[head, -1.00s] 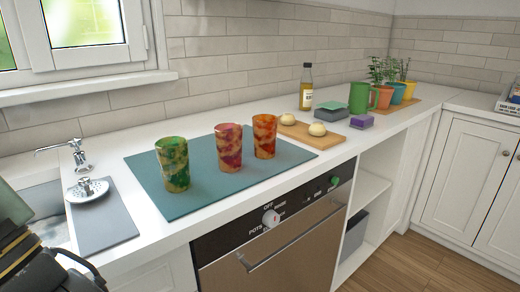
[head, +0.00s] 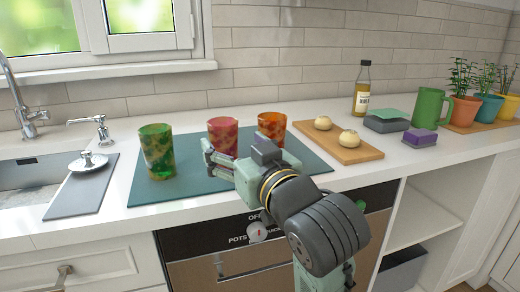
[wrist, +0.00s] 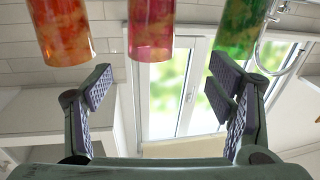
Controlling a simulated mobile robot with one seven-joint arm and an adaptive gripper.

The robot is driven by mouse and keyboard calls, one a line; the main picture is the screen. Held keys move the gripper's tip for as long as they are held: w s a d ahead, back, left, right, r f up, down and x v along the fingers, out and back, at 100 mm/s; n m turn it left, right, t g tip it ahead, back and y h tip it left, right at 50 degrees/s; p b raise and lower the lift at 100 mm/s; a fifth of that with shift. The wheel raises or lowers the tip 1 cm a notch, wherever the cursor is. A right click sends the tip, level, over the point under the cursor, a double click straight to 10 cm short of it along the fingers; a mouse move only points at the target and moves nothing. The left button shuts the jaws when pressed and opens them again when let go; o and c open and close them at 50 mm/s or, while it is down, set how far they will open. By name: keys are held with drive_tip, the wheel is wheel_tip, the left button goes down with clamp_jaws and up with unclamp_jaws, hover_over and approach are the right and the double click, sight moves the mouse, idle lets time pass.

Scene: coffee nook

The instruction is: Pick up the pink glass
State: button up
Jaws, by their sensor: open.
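The pink glass (head: 223,132), patterned in pink and gold, stands upright on the teal mat (head: 150,187) between the green glass (head: 157,152) and the orange glass (head: 272,127). My gripper (head: 240,160) is open and empty in front of the pink glass and hides its lower part in the head view. In the wrist view, which looks upside down, the pink glass (wrist: 150,28) lies ahead, between the lines of my open fingers (wrist: 164,82). The orange glass (wrist: 60,30) and green glass (wrist: 236,35) show on either side there. I cannot see any contact.
A wooden board (head: 347,150) with two pale buns is to the right of the mat. Beyond it are a bottle (head: 362,88), a green mug (head: 430,108), a purple block (head: 420,137) and potted plants. The sink (head: 20,175) and tap are at left.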

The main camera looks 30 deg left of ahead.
sight(228, 135)
drive_tip(key=shift+w+d+f+h, duration=0.25)
drive_tip(key=shift+w+d+h, duration=0.1)
drive_tip(key=shift+d, duration=0.15)
drive_tip(key=shift+w+p, duration=0.15)
drive_tip(key=shift+p, duration=0.25)
drive_tip(key=p, duration=0.1)
drive_tip(key=a+p, duration=0.1)
drive_tip(key=shift+w+r+p, duration=0.2)
drive_tip(key=shift+r+p, duration=0.1)
drive_tip(key=shift+p, duration=0.1)
drive_tip(key=p+x, duration=0.1)
drive_tip(key=p, duration=0.2)
drive_tip(key=shift+a+p, duration=0.25)
drive_tip(key=shift+p, duration=0.1)
drive_tip(key=x, duration=0.1)
drive_tip(key=p+x, duration=0.1)
drive_tip(key=shift+w+a+f, duration=0.25)
drive_tip(key=shift+a+f, duration=0.05)
drive_tip(key=shift+p+x, duration=0.95)
drive_tip(key=shift+x, duration=1.7)
drive_tip(key=shift+r, duration=0.15)
drive_tip(key=shift+c, duration=0.4)
drive_tip(key=c, duration=1.3)
